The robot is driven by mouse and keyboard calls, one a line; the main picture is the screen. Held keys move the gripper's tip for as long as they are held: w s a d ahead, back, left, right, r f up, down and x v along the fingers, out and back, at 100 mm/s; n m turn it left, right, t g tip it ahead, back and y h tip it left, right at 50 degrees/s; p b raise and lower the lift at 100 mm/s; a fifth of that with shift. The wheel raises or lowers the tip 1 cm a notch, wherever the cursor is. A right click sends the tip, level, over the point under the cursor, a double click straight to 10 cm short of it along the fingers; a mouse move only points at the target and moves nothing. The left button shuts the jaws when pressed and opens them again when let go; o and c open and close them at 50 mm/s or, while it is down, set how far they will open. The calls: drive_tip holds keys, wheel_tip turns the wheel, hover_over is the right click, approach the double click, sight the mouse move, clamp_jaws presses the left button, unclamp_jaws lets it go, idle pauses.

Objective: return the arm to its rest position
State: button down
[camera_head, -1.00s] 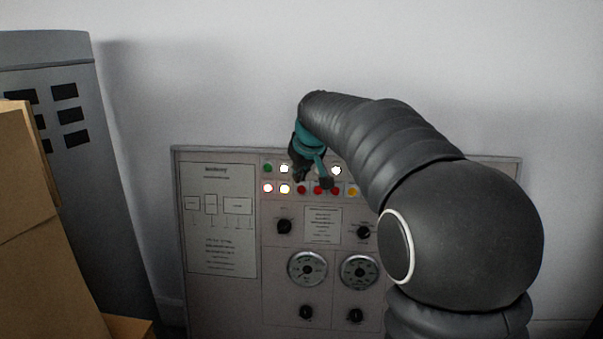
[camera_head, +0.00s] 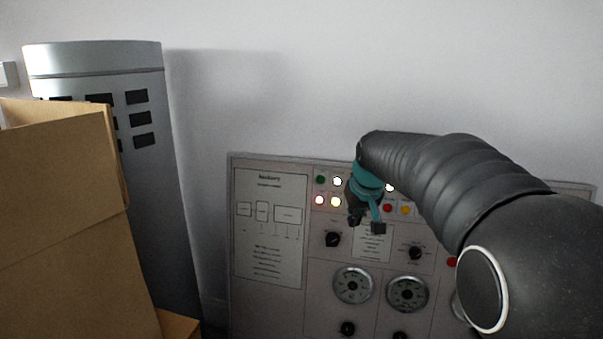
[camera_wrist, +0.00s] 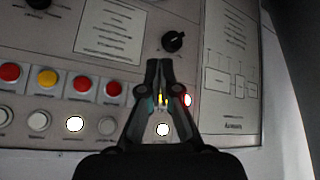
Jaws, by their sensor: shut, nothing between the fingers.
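My arm reaches in from the right in the head view, bent over at its far end. My gripper (camera_head: 366,225) hangs from it with teal parts, pointing down in front of the control panel (camera_head: 215,325). In the wrist view my gripper (camera_wrist: 160,66) has its two dark fingers together with nothing held. Their tips lie just below a black knob (camera_wrist: 173,41) in that picture; whether they touch the panel I cannot tell. The arm and gripper hide part of the panel's button rows in the head view.
The panel carries lit white lamps (camera_head: 335,201), red buttons (camera_wrist: 81,85), a yellow one (camera_wrist: 47,77) and round gauges (camera_head: 353,285). Cardboard boxes (camera_head: 65,190) and a grey cabinet (camera_head: 95,60) stand at left. The wall above the panel is bare.

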drive_tip(key=s+f+m+p, duration=0.1)
drive_tip(key=s+f, duration=0.1)
drive_tip(key=s, duration=1.5)
drive_tip(key=s+f+m, duration=0.1)
drive_tip(key=s+f, duration=0.2)
drive_tip(key=s, duration=1.5)
drive_tip(key=shift+p, duration=0.4)
